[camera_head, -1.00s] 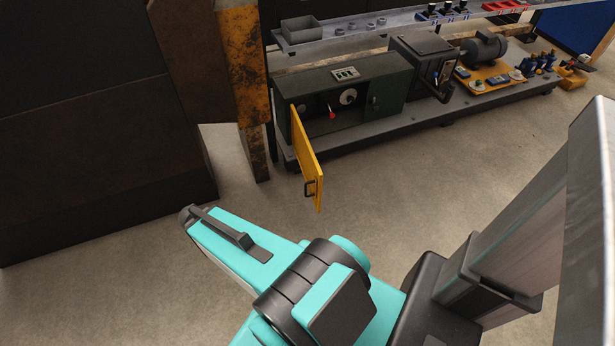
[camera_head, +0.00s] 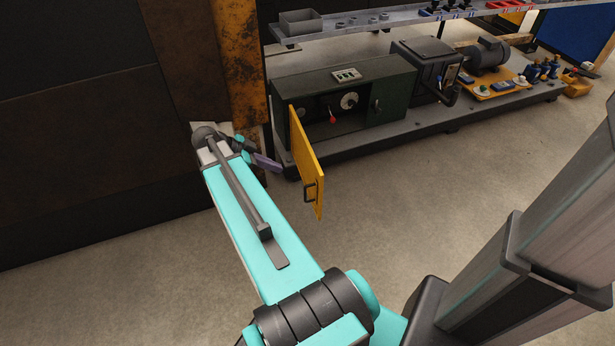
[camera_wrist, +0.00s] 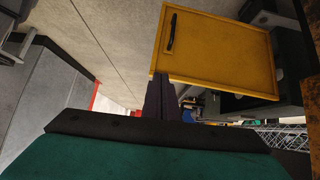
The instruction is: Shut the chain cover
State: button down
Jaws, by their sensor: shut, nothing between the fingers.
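The chain cover (camera_head: 307,160) is a yellow door with a dark handle, standing open on the left end of a dark green machine box (camera_head: 352,98). Inside the box show a red knob and a round pale part. My gripper (camera_head: 268,163) is left of the cover, apart from it in the head view, mostly hidden behind my arm. In the wrist view the cover (camera_wrist: 213,55) fills the upper right, its handle at its left. The shut, empty fingers of my gripper (camera_wrist: 161,82) point toward the cover's lower left corner; I cannot tell whether they touch it.
A rusty orange post (camera_head: 236,70) and a dark wall panel (camera_head: 95,110) stand close to my arm on the left. A grey shelf (camera_head: 360,22) runs above the machine. A motor (camera_head: 487,55) sits further right. The floor right of the cover is clear.

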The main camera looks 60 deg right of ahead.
jog(key=shift+s+d+r+m, duration=0.1)
jog(key=shift+d+r+m, duration=0.2)
jog(key=shift+d+r, duration=0.1)
jog(key=shift+f, duration=0.1)
jog(key=b, duration=0.2)
send_near(318, 174)
notch_tip(318, 174, down, 4)
jog(key=s+d, duration=0.1)
jog(key=d, duration=0.1)
jog(key=shift+s+d, duration=0.55)
jog(key=shift+s, duration=0.1)
